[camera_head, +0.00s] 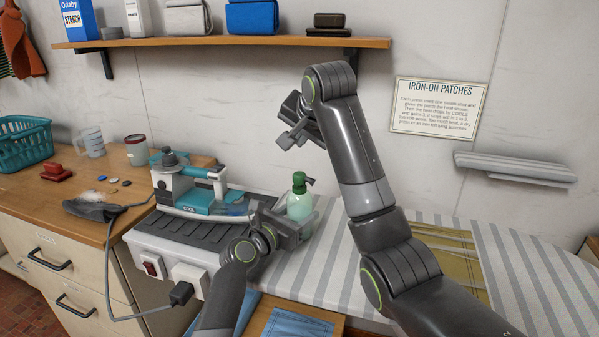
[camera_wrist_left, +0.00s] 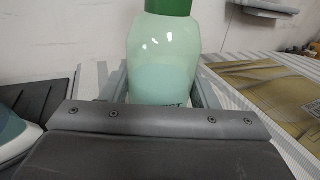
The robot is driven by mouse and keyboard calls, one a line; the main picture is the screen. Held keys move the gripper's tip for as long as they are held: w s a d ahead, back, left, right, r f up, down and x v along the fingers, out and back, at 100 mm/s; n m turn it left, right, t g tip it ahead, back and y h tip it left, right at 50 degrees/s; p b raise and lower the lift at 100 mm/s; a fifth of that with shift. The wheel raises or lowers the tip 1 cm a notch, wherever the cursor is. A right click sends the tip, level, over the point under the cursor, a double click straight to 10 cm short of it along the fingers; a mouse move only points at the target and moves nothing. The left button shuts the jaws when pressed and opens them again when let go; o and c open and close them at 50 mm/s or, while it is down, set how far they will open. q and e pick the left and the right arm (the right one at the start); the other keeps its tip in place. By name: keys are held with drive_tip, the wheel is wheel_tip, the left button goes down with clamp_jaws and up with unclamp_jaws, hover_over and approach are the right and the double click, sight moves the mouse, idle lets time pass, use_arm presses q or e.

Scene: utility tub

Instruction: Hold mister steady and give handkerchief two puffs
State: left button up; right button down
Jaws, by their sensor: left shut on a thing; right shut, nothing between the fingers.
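The mister (camera_head: 299,206) is a pale green bottle with a darker green top. An olive-yellow cloth with pale lines, which looks like the handkerchief (camera_head: 458,262), lies flat on the board, partly hidden by my right arm.
A teal iron (camera_head: 205,192) sits on its grey-topped station left of the mister, its cord trailing left. The striped board (camera_head: 535,285) is clear right of the cloth. Blue cloth (camera_head: 298,325) lies at the front.

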use_arm(q)
drive_tip(key=o, duration=1.2)
drive_tip(key=shift+o, duration=0.2)
drive_tip(key=shift+s+a, duration=0.1)
